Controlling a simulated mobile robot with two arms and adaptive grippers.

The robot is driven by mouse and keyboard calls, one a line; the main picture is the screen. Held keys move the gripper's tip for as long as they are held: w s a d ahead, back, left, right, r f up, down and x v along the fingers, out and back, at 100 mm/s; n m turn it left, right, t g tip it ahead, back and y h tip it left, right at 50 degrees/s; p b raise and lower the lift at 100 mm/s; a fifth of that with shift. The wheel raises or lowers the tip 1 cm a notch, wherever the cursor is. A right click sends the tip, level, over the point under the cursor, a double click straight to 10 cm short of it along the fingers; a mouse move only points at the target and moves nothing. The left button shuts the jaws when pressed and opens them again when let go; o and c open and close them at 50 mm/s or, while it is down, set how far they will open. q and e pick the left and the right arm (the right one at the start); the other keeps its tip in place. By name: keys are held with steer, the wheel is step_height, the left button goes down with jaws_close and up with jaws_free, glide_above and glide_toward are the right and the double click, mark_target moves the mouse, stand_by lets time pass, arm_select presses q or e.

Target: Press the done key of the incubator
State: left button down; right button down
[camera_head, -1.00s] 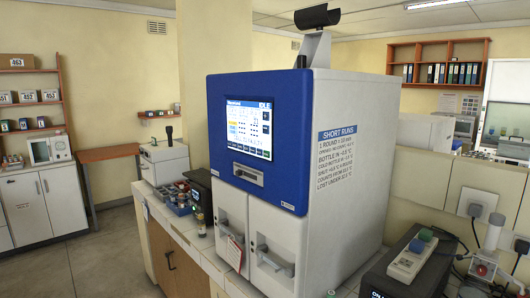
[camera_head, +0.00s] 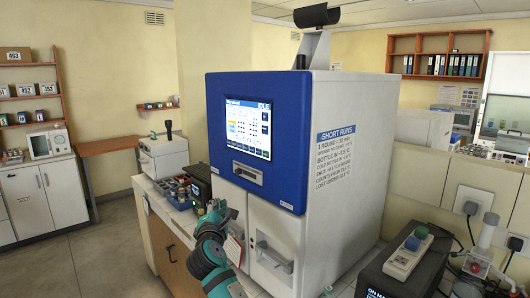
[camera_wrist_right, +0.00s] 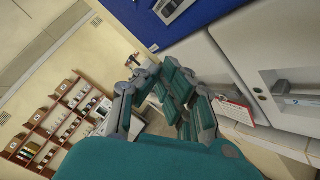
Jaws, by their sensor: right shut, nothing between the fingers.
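The incubator (camera_head: 222,180) is a large white cabinet with a blue front panel, standing on the counter. Its lit touchscreen (camera_head: 248,128) shows rows of small items and a strip of keys along the bottom; the lettering is too small to read. My right gripper (camera_head: 216,207) is in front of the lower white doors, below the screen, and touches nothing that I can make out. It is shut and empty. In the right wrist view my right gripper (camera_wrist_right: 160,83) points toward the blue panel's lower edge (camera_wrist_right: 150,20). My left gripper is not in view.
A tag (camera_head: 233,248) hangs at the lower doors. A tray of small bottles (camera_head: 176,192) stands left of the incubator. The floor at the left is clear.

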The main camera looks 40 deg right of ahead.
mark_target(266, 154)
steer(key=s+d+r+h, duration=0.2)
steer(key=s+r+h, duration=0.1)
steer(key=r, duration=0.9)
steer(key=shift+m+p, duration=0.3)
steer(key=shift+p, duration=0.05)
steer(key=shift+r, duration=0.1)
steer(key=shift+w+d, duration=0.15)
steer(key=shift+d, duration=2.05)
steer(key=shift+w+d, duration=0.15)
steer(key=shift+d, duration=2)
steer(key=shift+d+p, duration=0.3)
steer(key=shift+p, duration=0.1)
steer(key=shift+d, duration=0.15)
